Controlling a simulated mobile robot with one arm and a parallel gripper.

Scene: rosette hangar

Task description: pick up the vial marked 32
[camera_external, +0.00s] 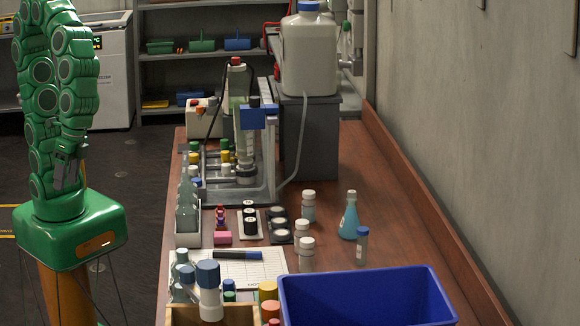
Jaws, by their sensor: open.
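My green arm is folded upright at the left, and my dark gripper (66,172) hangs pointing down beside it. It is away from the bench, open, with nothing seen between its fingers. I cannot read a number 32 on any vial. A clear vial with a blue cap (361,246) stands upright at the bench's right side. White-capped clear bottles (308,207) stand near the middle. Several small vials with green, yellow and white caps (224,157) stand in a rack at the back left.
The brown bench (370,180) has free room at its back right. A blue bin (365,300) and a wooden box (238,314) of bottles fill the front.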

